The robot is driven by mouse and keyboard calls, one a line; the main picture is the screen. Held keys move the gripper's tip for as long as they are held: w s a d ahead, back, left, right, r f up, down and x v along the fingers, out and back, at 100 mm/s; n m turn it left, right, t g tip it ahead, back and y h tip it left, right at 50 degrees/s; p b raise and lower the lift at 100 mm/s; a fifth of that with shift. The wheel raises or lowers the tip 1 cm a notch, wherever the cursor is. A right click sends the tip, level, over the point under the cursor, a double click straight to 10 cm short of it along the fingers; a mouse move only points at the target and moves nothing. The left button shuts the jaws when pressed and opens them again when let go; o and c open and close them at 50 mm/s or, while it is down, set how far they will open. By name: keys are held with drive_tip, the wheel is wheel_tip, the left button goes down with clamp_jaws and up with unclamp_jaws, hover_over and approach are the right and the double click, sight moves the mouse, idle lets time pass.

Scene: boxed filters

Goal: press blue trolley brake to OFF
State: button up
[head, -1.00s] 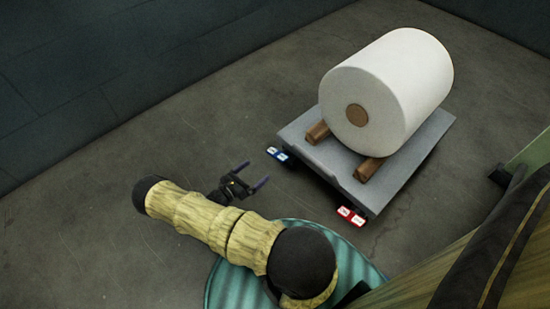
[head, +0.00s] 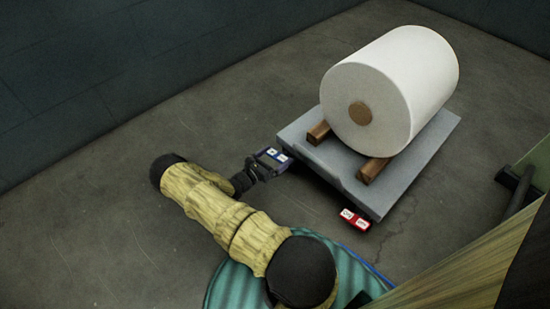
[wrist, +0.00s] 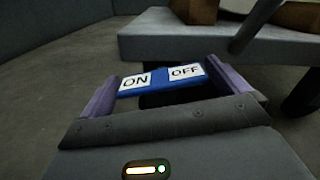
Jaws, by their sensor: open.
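The blue trolley brake (wrist: 160,80) is a blue rocker pedal with a white ON label on its left and a white OFF label on its right in the wrist view. It sits low at the near left corner of the grey trolley (head: 330,172), and in the head view the brake (head: 277,154) is partly hidden by my gripper. My gripper (head: 270,160) is open, its two purple fingers on either side of the pedal. In the wrist view my gripper (wrist: 160,92) appears to frame the pedal; I cannot tell whether it touches.
A red pedal (head: 353,219) with two white labels sits at the trolley's near right corner. A large white roll (head: 400,85) lies on two wooden blocks (head: 371,170) on the trolley. The floor (head: 110,220) to the left is clear.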

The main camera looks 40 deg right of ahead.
drive_tip(key=c, duration=0.7)
drive_tip(key=shift+r+m+p, duration=0.1)
drive_tip(key=shift+m+p, duration=0.2)
drive_tip(key=shift+p, duration=0.2)
drive_tip(key=shift+m+p, duration=0.4)
drive_tip(key=shift+p, duration=0.25)
drive_tip(key=shift+s+m+p, duration=0.15)
drive_tip(key=shift+m+p, duration=0.85)
drive_tip(key=shift+s+m+p, duration=0.15)
drive_tip(key=shift+m+p, duration=0.6)
drive_tip(key=shift+m, duration=0.35)
drive_tip(key=shift+f, duration=0.2)
